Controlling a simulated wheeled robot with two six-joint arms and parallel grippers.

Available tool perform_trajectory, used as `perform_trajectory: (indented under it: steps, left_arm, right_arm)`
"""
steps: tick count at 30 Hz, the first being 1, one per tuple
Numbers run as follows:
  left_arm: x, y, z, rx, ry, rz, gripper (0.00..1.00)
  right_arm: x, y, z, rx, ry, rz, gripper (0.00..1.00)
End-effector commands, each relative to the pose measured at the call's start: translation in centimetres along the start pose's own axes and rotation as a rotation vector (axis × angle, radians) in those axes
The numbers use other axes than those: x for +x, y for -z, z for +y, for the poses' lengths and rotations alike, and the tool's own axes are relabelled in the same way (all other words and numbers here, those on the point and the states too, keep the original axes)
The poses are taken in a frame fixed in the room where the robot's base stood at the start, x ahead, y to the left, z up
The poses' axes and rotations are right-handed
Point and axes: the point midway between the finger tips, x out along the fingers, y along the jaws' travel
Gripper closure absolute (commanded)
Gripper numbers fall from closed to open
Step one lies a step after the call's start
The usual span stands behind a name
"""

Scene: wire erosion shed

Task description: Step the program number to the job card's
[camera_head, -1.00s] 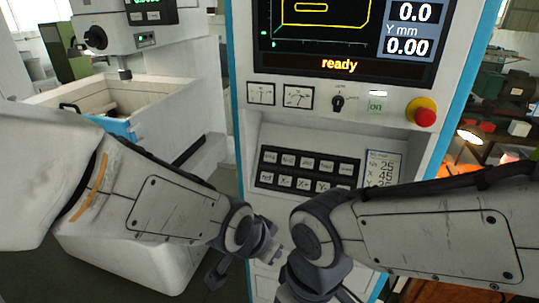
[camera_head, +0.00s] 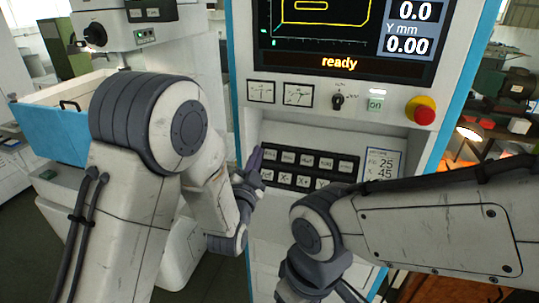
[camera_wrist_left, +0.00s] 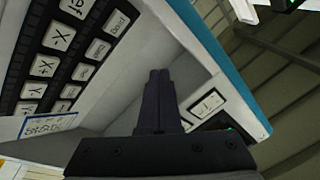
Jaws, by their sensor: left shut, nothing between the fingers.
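The machine's black keypad (camera_head: 311,161) has two rows of pale keys on the sloped panel, and it also shows in the wrist view (camera_wrist_left: 47,88). The job card (camera_head: 381,166) sits at its right and reads 25 and 45 in part; it shows tilted in the wrist view (camera_wrist_left: 47,124). My left gripper (camera_head: 256,155) is shut and empty at the keypad's left end; its fingers (camera_wrist_left: 159,74) point towards the panel, and contact cannot be told. The screen (camera_head: 339,62) reads "ready" and Y 0.00; no program number shows.
A red stop button (camera_head: 424,116) on a yellow base, a rotary switch (camera_head: 338,101), a lit "on" button (camera_head: 376,104) and two gauges (camera_head: 261,91) lie above the keypad. My right forearm covers the panel's lower right. A blue-fronted tank (camera_head: 48,133) stands left.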

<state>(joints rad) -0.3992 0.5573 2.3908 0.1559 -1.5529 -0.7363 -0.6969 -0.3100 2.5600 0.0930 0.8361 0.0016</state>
Motion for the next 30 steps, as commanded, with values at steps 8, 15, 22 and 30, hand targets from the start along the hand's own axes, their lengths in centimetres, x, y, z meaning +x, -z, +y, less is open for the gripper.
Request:
perform_trajectory:
  steps: [8,15,22,30]
  left_arm:
    - [0.4,-0.3,0.4,-0.001,-0.002,-0.001,1.00]
    - [2.4,-2.0,2.0,-0.002,-0.002,-0.002,1.00]
    - [4.5,-3.7,3.7,-0.003,-0.001,0.000,1.00]
    - [6.0,-4.4,4.5,-0.002,-0.002,0.000,1.00]
  right_arm:
    - [0.2,0.0,0.0,0.000,0.000,0.000,0.30]
    - [0.8,0.0,0.1,0.000,0.000,0.000,0.30]
    - [1.9,-0.1,0.1,-0.001,0.000,0.000,0.30]
    - [3.0,-0.2,0.2,-0.002,0.000,0.000,0.30]
